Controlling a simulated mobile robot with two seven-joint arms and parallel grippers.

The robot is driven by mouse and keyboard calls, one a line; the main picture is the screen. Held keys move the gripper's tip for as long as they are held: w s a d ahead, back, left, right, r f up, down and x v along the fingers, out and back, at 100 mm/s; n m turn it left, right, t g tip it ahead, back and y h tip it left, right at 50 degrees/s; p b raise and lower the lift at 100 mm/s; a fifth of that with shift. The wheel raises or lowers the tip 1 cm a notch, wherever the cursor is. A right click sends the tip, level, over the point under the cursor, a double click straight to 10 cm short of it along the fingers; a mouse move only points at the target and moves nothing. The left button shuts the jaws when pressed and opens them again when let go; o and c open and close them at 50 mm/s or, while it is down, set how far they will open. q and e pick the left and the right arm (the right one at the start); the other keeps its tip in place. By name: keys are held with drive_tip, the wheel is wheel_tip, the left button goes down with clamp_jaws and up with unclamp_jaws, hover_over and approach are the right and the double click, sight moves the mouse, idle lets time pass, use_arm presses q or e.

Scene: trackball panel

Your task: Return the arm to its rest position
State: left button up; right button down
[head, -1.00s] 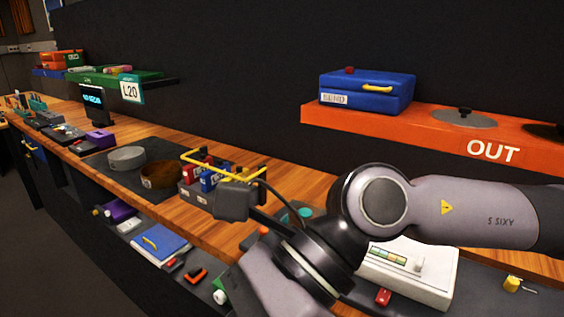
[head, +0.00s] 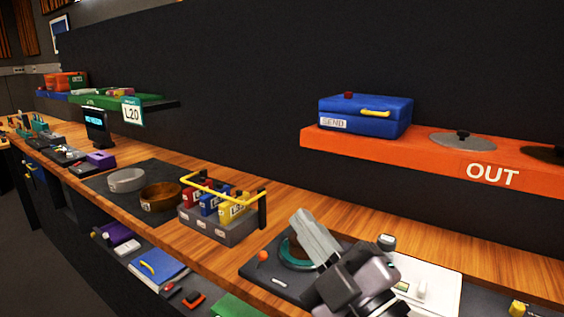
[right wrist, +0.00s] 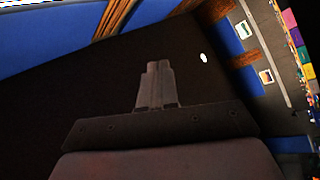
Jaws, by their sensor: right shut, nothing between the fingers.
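My right gripper (head: 308,228) is over the front right of the wooden counter, in front of a dark trackball panel (head: 262,270). The panel has a teal ring (head: 290,262) with a dark brown ball inside, partly hidden by my gripper, and a small orange knob (head: 262,256). In the right wrist view the fingers (right wrist: 153,75) are together, with nothing between them, against a dark background. My gripper appears raised above the panel; I cannot tell the exact gap. My left gripper is not in view.
A grey caddy (head: 215,222) with a yellow handle holds coloured blocks left of the panel. A white device (head: 430,280) stands to the right. An orange OUT shelf (head: 440,152) carries a blue case (head: 365,118). A brown bowl (head: 160,196) and grey dish (head: 126,180) sit further left.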

drive_tip(key=s+d+f+m+g+h, duration=0.25)
drive_tip(key=d+f+m+h, duration=0.3)
drive_tip(key=f, duration=0.65)
drive_tip(key=s+d+f+m+g+h, duration=0.1)
drive_tip(key=d+f+m+g+h, duration=0.45)
drive_tip(key=f, duration=0.55)
drive_tip(key=s+d+f+m+g+h, duration=0.1)
drive_tip(key=s+d+f+m+g, duration=0.1)
drive_tip(key=s+d+f+g, duration=0.5)
drive_tip(key=s+d+f+m, duration=0.2)
drive_tip(key=s+f, duration=0.4)
drive_tip(key=s, duration=0.4)
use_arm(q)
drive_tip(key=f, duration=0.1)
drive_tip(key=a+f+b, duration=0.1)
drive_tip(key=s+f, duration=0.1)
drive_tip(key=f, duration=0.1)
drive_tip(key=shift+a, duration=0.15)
use_arm(e)
drive_tip(key=w+a+f+t+y, duration=0.2)
drive_tip(key=w+f+t, duration=0.4)
drive_tip(key=f, duration=0.4)
drive_tip(key=shift+w+a+t, duration=0.3)
drive_tip(key=shift+w+a, duration=0.1)
drive_tip(key=shift+a, duration=0.2)
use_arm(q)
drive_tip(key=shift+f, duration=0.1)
